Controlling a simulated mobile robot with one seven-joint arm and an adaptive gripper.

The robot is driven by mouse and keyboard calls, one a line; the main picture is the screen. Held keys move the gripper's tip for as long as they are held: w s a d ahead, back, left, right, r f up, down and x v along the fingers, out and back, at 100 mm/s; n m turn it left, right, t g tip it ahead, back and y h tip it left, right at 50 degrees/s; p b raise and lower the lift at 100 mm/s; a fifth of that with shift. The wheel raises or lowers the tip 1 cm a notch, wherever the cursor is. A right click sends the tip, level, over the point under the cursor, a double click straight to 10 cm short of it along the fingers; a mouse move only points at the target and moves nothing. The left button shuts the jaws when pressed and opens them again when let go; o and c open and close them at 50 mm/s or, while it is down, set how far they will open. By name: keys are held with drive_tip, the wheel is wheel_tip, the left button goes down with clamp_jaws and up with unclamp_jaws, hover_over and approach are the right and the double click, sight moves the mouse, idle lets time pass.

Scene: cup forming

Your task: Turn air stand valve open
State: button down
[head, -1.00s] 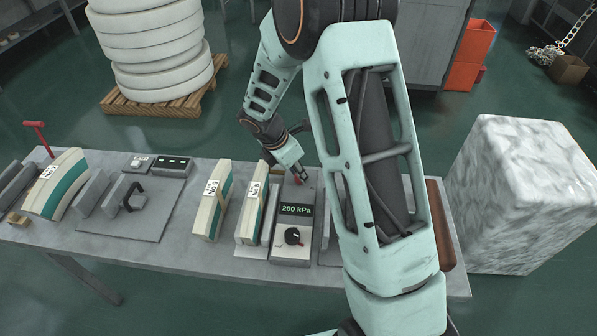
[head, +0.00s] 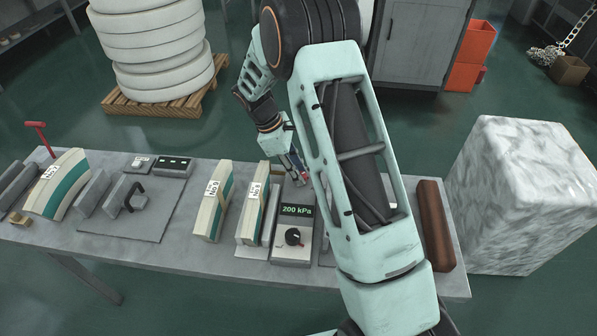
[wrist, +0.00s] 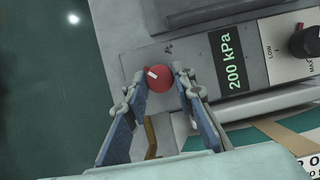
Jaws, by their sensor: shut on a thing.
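The air stand (head: 292,245) is a grey box on the bench. Its green display reads 200 kPa, and it has a black dial (head: 293,236) at its near end. The valve is a round red knob (wrist: 158,79) with a white mark, at the stand's far end. In the wrist view my gripper (wrist: 160,76) has one finger on each side of the knob and is shut on it. In the head view my gripper (head: 301,178) reaches down to the stand's far end, and only a bit of red shows between the fingers.
Pale blocks with green bands (head: 213,203) stand just left of the air stand. A brown roll (head: 435,225) lies at the bench's right end. A large marbled block (head: 520,195) stands on the floor to the right. My arm covers part of the bench.

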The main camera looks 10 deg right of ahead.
drive_tip(key=m, duration=0.2)
drive_tip(key=m+g, duration=0.1)
drive_tip(key=m, duration=0.1)
drive_tip(key=shift+w+d+m+g+y, duration=0.15)
drive_tip(key=shift+m+g+y, duration=0.15)
drive_tip(key=shift+y, duration=0.1)
drive_tip(key=m+g+y, duration=0.1)
drive_tip(key=m, duration=0.3)
drive_tip(key=shift+d, duration=0.1)
drive_tip(key=shift+m, duration=0.3)
drive_tip(key=c, duration=1.6)
unclamp_jaws()
drive_tip(key=shift+r, duration=0.1)
drive_tip(key=v, duration=1.2)
drive_tip(key=shift+d, duration=0.15)
